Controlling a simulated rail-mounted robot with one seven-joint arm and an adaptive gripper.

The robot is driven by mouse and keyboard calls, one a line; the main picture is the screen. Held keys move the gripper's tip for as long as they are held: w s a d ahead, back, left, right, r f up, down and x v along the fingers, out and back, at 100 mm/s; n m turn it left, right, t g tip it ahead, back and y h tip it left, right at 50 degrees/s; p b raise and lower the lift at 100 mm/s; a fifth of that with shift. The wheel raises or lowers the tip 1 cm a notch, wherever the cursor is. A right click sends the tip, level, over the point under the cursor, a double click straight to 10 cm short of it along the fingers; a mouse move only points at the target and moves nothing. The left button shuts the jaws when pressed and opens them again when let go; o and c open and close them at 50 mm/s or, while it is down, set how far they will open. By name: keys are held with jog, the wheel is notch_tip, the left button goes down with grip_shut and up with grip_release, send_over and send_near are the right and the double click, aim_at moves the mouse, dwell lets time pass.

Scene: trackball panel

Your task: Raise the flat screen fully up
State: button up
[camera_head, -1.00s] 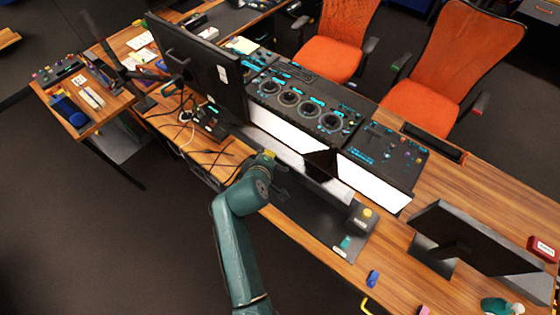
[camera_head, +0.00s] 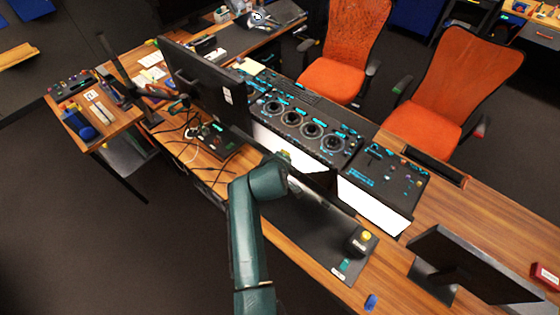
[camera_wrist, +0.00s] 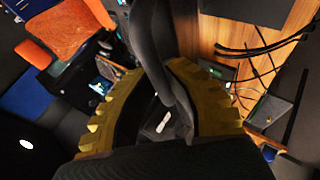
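A large black flat screen (camera_head: 205,88) stands upright at the left of the console desk, seen from behind. A second black flat screen (camera_head: 475,268) stands tilted on a foot at the right. Which one the task means is not clear. My gripper (camera_wrist: 158,85) is at the desk's middle, mostly hidden by my arm in the head view. Its yellow toothed fingers are apart in the wrist view, with a dark curved part (camera_wrist: 163,45) between their tips. I cannot tell whether they press on it.
The console (camera_head: 310,120) with lit dials lies behind my gripper, with a white panel (camera_head: 372,205) at its right. A small box with a yellow button (camera_head: 360,241) is on the dark mat at the right. Cables and a green board (camera_head: 215,140) lie at the left.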

jog(key=o, duration=0.5)
jog(key=shift+w+d+r, duration=0.1)
jog(key=shift+w+r, duration=0.1)
jog(key=shift+r, duration=0.1)
jog(key=shift+c, duration=0.2)
jog(key=shift+s+f, duration=0.1)
jog(key=v, duration=1.2)
